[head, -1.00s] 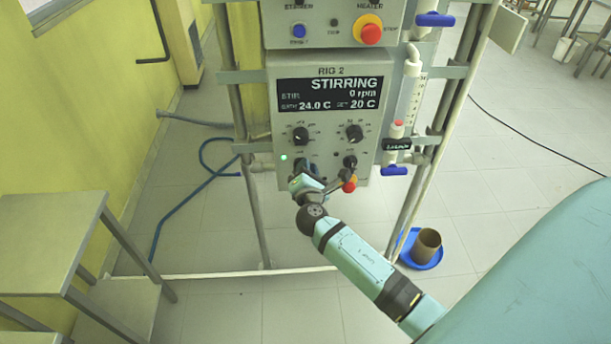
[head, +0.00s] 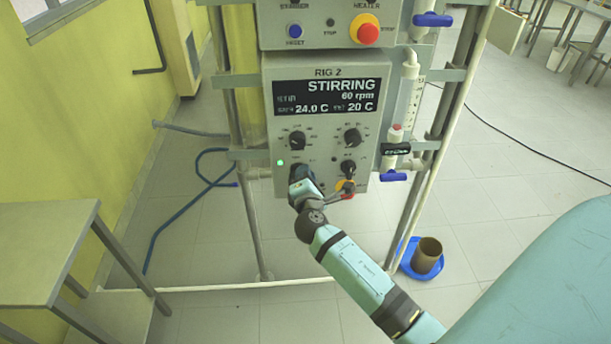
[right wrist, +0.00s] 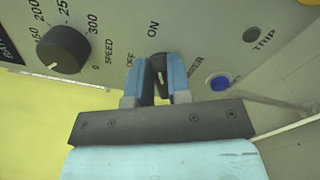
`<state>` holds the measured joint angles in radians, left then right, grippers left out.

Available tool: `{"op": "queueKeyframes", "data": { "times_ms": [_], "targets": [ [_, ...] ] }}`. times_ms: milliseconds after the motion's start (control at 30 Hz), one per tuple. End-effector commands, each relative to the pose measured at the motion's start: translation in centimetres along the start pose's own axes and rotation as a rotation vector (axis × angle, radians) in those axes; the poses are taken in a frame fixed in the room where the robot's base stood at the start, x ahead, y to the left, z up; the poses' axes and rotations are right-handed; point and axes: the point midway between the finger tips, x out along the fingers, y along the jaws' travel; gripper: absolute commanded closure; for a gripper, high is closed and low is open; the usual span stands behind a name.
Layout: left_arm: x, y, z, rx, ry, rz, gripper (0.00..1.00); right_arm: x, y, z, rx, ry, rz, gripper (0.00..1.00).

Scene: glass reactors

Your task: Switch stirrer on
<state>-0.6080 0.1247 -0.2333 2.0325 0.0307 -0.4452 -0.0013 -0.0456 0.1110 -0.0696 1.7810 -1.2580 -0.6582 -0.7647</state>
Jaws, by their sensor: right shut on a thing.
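The RIG 2 control box (head: 270,150) stands upright in the frame ahead. Its display (head: 326,98) reads STIRRING, 60 rpm, 24.0 C and 20 C. A green lamp (head: 280,162) glows at its lower left. My right gripper (head: 300,172) is at the lower left of the panel and hides the switch there. In the right wrist view, its blue fingers (right wrist: 163,76) are shut on a dark switch knob (right wrist: 158,66) between the OFF and ON labels. The black speed knob (right wrist: 63,50) is to its left. My left gripper is not in view.
Another knob (head: 348,167) is just right of my gripper. A red stop button (head: 367,30) and a blue reset button (head: 295,31) are above. Valves with blue handles (head: 394,177) are on the right. A blue tray (head: 409,265) is on the floor. A bench (head: 45,240) stands at left.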

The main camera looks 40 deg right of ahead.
Motion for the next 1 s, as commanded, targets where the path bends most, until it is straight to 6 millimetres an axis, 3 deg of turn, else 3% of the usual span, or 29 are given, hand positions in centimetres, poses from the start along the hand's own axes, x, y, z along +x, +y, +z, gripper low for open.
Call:
{"op": "queueKeyframes", "data": {
  "times_ms": [33,67,167,433,567,1000],
  "targets": [
    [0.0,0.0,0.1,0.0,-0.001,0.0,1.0,0.0,0.0,0.0,0.002,0.001,-0.001,1.0],
    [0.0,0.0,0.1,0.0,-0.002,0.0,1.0,0.0,0.0,0.0,0.002,0.001,-0.001,0.77],
    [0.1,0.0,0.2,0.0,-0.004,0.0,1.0,0.0,0.0,0.0,0.002,0.001,-0.001,0.56],
    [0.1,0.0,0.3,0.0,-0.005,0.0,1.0,-0.1,0.0,0.0,0.001,0.001,-0.001,0.56],
    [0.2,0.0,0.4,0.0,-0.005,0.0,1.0,-1.0,-0.1,-0.1,0.001,0.002,-0.001,0.56],
    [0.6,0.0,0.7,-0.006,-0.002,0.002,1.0,-10.3,-0.2,-0.1,0.002,0.003,-0.003,0.56]
  ]
}}
